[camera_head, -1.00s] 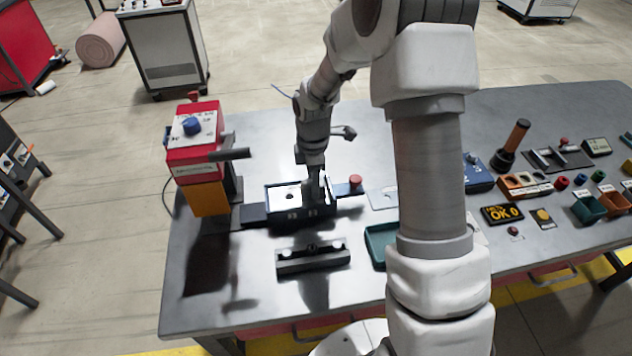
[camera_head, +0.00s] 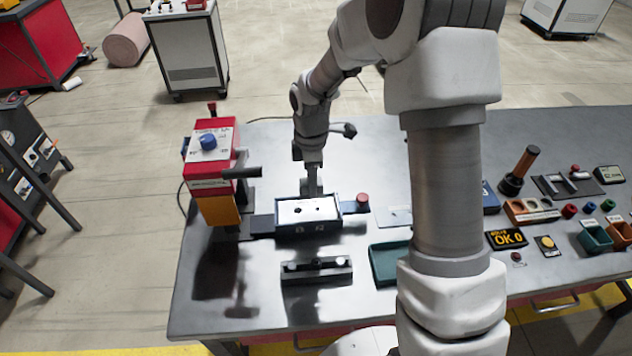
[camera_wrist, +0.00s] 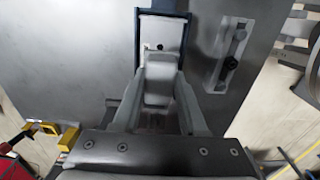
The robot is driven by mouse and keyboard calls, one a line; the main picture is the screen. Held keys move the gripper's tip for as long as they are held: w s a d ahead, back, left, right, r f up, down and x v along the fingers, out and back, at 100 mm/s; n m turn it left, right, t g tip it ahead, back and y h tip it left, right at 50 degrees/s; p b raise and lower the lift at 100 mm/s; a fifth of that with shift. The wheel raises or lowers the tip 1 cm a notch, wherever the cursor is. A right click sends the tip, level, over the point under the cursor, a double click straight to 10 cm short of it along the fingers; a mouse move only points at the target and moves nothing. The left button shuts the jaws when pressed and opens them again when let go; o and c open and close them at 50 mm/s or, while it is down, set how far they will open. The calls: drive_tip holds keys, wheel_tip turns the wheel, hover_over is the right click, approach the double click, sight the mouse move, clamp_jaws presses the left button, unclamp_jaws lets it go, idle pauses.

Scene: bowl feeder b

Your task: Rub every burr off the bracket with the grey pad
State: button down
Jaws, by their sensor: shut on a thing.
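The bracket (camera_head: 308,209) is a pale plate with dark spots; I cannot tell holes from burrs. It lies in a dark blue fixture (camera_head: 309,228) on the table, and also shows in the wrist view (camera_wrist: 161,31). My gripper (camera_head: 312,192) points down at the fixture's back edge. In the wrist view my gripper (camera_wrist: 158,105) is shut on the grey pad (camera_wrist: 159,82), a block between the fingers. The pad overlaps the near end of the bracket in that view; whether it touches is unclear. The fingers and pad hide that end.
A red and orange press (camera_head: 212,175) with a lever stands left of the fixture. A black bar with pale knobs (camera_head: 316,270) lies in front. A teal tray (camera_head: 390,262) is right of it, partly behind my arm. Bins and a display reading OK 0 (camera_head: 506,239) are at right.

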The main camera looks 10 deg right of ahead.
drive_tip(key=shift+r, duration=0.65)
wheel_tip(320, 180, up, 6)
drive_tip(key=p, duration=0.5)
idle(0.3)
drive_tip(key=m, duration=0.1)
drive_tip(key=d+m, duration=0.1)
drive_tip(key=shift+s+d+f+m, duration=0.1)
drive_tip(key=shift+s+f+m, duration=0.25)
drive_tip(key=shift+f+m, duration=0.05)
drive_tip(key=s+d+f+m, duration=0.2)
drive_tip(key=s+d+m, duration=0.2)
drive_tip(key=m, duration=1.1)
drive_tip(key=shift+d+f, duration=0.35)
drive_tip(key=shift+d, duration=0.85)
